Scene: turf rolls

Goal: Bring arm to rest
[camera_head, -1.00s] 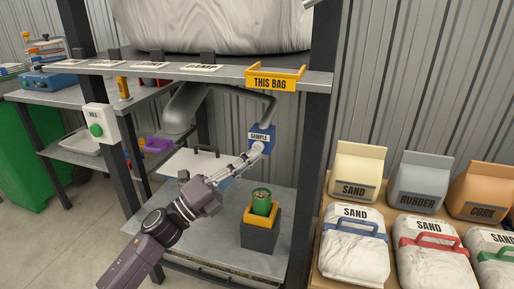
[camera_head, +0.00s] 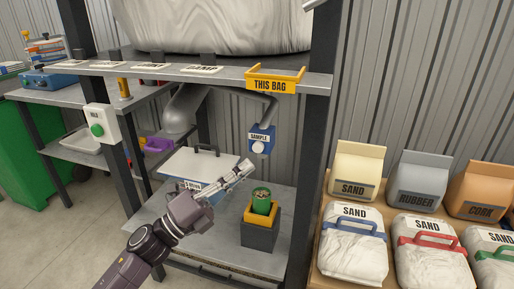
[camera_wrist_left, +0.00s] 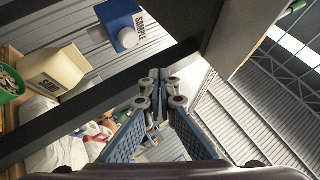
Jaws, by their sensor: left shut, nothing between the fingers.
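My left arm comes in from the lower left in the head view. Its gripper (camera_head: 246,166) is shut and empty, in front of the rack, below the blue SAMPLE box (camera_head: 262,139) with its white knob, and apart from it. In the left wrist view the two blue-padded fingers (camera_wrist_left: 160,80) meet at their tips with nothing between them. The SAMPLE box also shows there (camera_wrist_left: 122,24), to the upper left of the fingertips. A green cup (camera_head: 261,202) stands in a yellow-topped grey holder (camera_head: 260,233) just below and right of the gripper. My right gripper is not in view.
A white-topped case (camera_head: 185,165) with a dark handle lies behind the arm. A rack post (camera_head: 299,200) stands right of the cup. Bags of sand (camera_head: 358,175), rubber (camera_head: 421,180) and cork (camera_head: 481,188) stand at the right. A yellow THIS BAG sign (camera_head: 274,82) hangs above.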

